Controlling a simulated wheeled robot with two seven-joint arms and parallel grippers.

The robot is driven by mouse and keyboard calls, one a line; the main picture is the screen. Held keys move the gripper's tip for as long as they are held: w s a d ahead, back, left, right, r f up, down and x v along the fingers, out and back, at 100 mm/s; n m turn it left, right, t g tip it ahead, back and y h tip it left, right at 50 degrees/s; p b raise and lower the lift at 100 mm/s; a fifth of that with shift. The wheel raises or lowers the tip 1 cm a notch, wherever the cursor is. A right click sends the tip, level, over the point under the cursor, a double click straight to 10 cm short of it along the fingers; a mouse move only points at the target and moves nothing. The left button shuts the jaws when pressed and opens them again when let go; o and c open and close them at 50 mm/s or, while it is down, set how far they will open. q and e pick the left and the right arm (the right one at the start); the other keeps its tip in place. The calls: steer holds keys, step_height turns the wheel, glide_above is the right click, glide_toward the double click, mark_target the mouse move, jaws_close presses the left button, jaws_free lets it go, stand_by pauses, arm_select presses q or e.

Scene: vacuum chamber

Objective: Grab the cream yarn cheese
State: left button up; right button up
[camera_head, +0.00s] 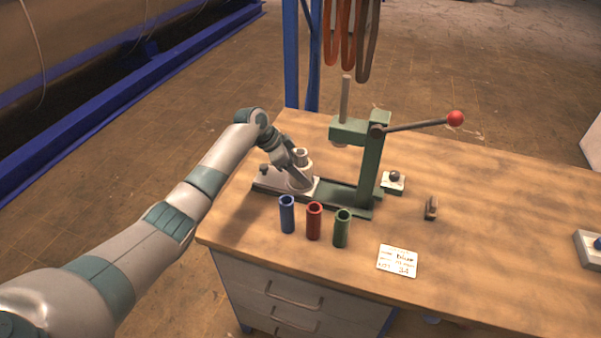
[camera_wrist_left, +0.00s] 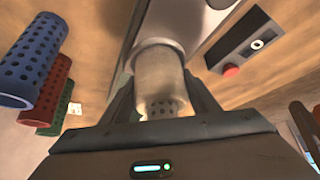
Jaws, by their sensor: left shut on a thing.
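The cream yarn cheese (camera_wrist_left: 160,80) is a pale cylinder with small holes near its lower end in the left wrist view. It sits between the two fingers of my left gripper (camera_wrist_left: 158,100), which is shut on it. In the head view, my left gripper (camera_head: 290,162) reaches in from the left to the pale cylinder (camera_head: 302,156) over the light plate at the press. The fingers partly hide it, and I cannot tell whether it rests on something below. My right gripper is not in view.
Blue (camera_head: 287,214), red (camera_head: 314,221) and green (camera_head: 342,229) tubes stand at the front of the wooden table (camera_head: 480,230). The green lever press (camera_head: 371,165) with a red knob stands behind. A label card (camera_head: 397,261) lies near the front edge. The table's right-middle is mostly clear.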

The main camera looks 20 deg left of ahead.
mark_target(305, 152)
arm_select(q)
steer(key=shift+r, duration=0.2)
steer(key=shift+w+r+b, duration=0.1)
steer(key=shift+r+b, duration=0.3)
steer(key=shift+r, duration=0.25)
step_height(305, 152, up, 8)
steer(key=shift+f+b, duration=0.25)
steer(key=shift+b, duration=1)
steer(key=shift+r, duration=0.5)
